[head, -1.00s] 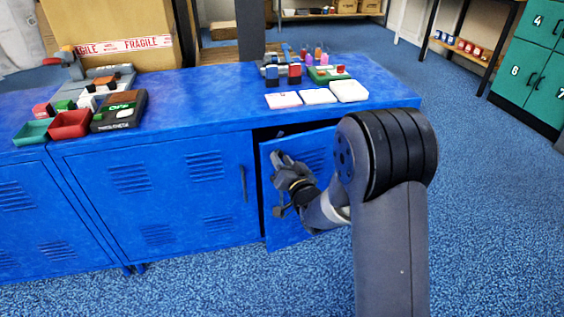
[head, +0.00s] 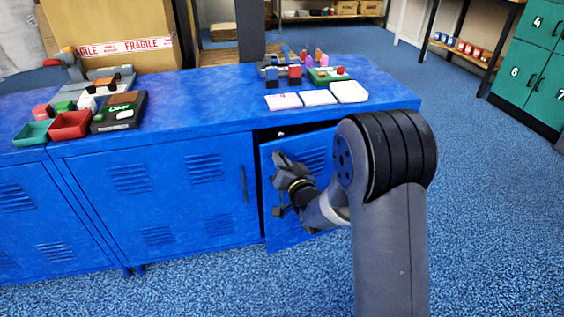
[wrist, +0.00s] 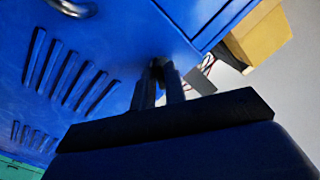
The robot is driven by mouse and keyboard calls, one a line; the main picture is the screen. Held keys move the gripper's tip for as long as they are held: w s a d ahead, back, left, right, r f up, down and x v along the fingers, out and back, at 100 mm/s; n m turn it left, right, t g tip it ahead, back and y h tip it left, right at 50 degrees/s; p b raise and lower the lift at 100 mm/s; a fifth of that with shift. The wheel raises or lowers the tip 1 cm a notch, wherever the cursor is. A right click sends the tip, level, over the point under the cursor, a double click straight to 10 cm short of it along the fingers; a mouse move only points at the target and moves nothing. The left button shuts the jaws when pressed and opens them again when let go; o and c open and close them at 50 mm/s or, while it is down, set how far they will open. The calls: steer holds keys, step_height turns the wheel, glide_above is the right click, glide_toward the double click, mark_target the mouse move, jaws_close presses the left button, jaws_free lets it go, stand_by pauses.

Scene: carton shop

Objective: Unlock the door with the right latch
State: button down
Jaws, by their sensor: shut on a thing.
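The right door (head: 306,160) of the blue cabinet (head: 160,145) stands slightly ajar, with a dark gap along its top and left side. My gripper (head: 279,161) is at the upper left part of this door. In the wrist view my gripper's fingers (wrist: 165,85) are shut on a small dark piece at the edge of the blue door panel (wrist: 100,75). The fingers hide most of this piece, so I cannot tell whether it is the latch or handle. The left door (head: 150,195) looks closed, and its dark handle (head: 243,184) is upright.
A curved metal handle (wrist: 72,6) shows at the wrist view's upper left. Several small goods and trays, including a red tray (head: 70,125), stand on the cabinet top. A carton (head: 110,50) stands behind. The blue carpet (head: 480,220) at the right is clear.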

steer(key=shift+m, duration=0.3)
steer(key=m+b, duration=0.3)
steer(key=m, duration=0.8)
steer(key=shift+m, duration=0.3)
stand_by(0.4)
steer(key=c, duration=1.5)
jaws_free()
steer(key=shift+c, duration=0.2)
steer(key=p+v, duration=0.1)
steer(key=v, duration=0.9)
steer(key=shift+s+p, duration=0.35)
